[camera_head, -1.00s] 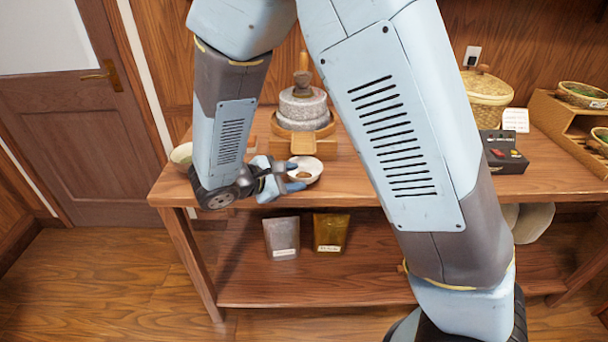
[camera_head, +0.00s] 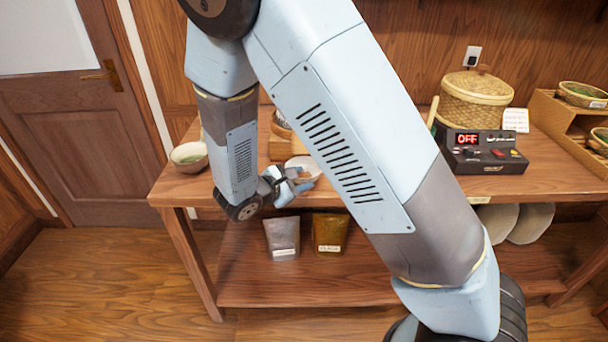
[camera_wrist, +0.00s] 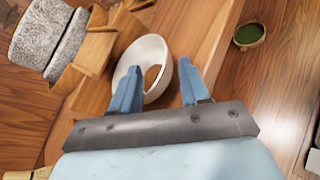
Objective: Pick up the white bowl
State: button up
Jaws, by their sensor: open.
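The white bowl (camera_head: 305,164) stands near the front edge of the wooden table, partly hidden by my arm in the head view. In the wrist view the bowl (camera_wrist: 157,49) shows as a round white wall with a brown patch inside. I cannot tell what that patch is. My gripper (camera_head: 291,180) is open at the bowl's near side. In the wrist view its blue fingers (camera_wrist: 158,67) point toward the bowl. The left finger overlaps the bowl's left part, and the right finger lies by its right edge. Contact cannot be told.
A grey stone mill (camera_wrist: 43,35) on a wooden stand is near the bowl. A bowl with green contents (camera_head: 188,156) sits at the table's left end. A black device (camera_head: 485,152) and a lidded basket (camera_head: 474,98) stand right. Two pouches (camera_head: 282,236) (camera_head: 329,232) are on the lower shelf.

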aim_at(312, 172)
jog(key=shift+x, duration=2.6)
jog(key=shift+d, duration=0.1)
jog(key=shift+c, duration=0.2)
jog(key=shift+s, duration=0.1)
grip_shut()
